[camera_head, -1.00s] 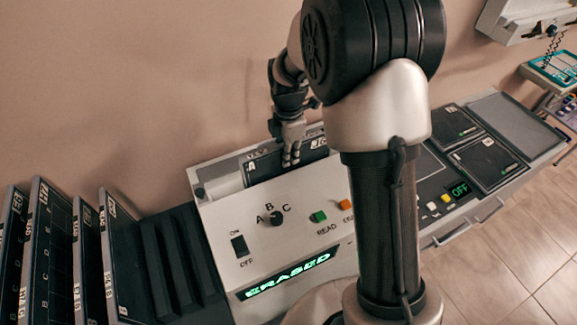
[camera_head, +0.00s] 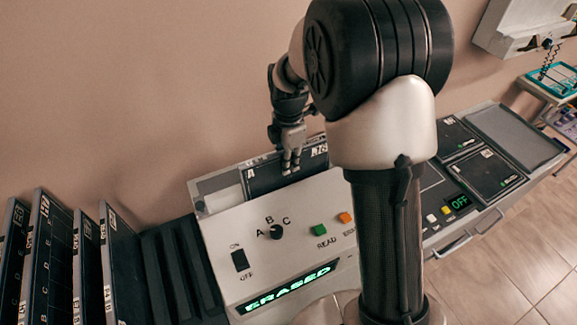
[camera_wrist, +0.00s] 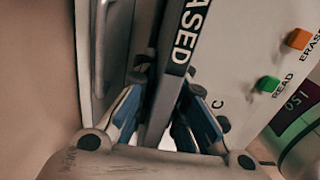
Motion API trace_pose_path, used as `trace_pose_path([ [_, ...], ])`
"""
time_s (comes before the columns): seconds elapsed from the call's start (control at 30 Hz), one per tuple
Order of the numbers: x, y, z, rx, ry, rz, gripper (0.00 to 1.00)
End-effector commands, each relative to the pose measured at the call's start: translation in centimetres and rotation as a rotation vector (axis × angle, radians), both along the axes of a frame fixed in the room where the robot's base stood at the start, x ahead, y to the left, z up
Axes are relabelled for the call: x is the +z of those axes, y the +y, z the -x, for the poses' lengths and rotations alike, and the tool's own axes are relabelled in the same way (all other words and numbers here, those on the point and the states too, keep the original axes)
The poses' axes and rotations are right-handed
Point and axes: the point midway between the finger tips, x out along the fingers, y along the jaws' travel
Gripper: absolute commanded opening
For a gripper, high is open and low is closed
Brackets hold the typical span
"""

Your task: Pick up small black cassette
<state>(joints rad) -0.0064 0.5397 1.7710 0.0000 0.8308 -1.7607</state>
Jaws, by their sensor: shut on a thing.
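A black cassette (camera_head: 262,181) stands upright in the slot at the back of the white reader machine (camera_head: 280,230). It has a white letter A at its left and a white label at its right. My gripper (camera_head: 291,166) is at its top edge, near the middle. In the wrist view my gripper (camera_wrist: 168,84) is shut on the cassette (camera_wrist: 180,50), one blue-sided finger on each side of its narrow edge. White letters ending in "ASED" show on that edge. The cassette's lower part is hidden inside the machine.
The machine's display (camera_head: 287,288) reads ERASED in green. Black slotted holders and several upright dark cassettes (camera_head: 122,265) stand at left. Flat black cassettes (camera_head: 487,173) lie on the bench at right, beside an empty grey tray (camera_head: 515,135). The wall is close behind the slot.

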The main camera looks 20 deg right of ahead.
Motion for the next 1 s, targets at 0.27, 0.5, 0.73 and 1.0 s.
trace_pose_path([
  [0.27,8.2,0.0,-0.2,0.000,-0.007,0.000,0.00],
  [0.5,14.0,0.0,-0.1,0.000,-0.005,0.000,0.00],
  [0.73,17.1,0.0,-0.1,0.000,-0.003,0.000,0.00],
  [1.0,17.7,0.0,0.0,0.000,-0.002,0.000,0.00],
])
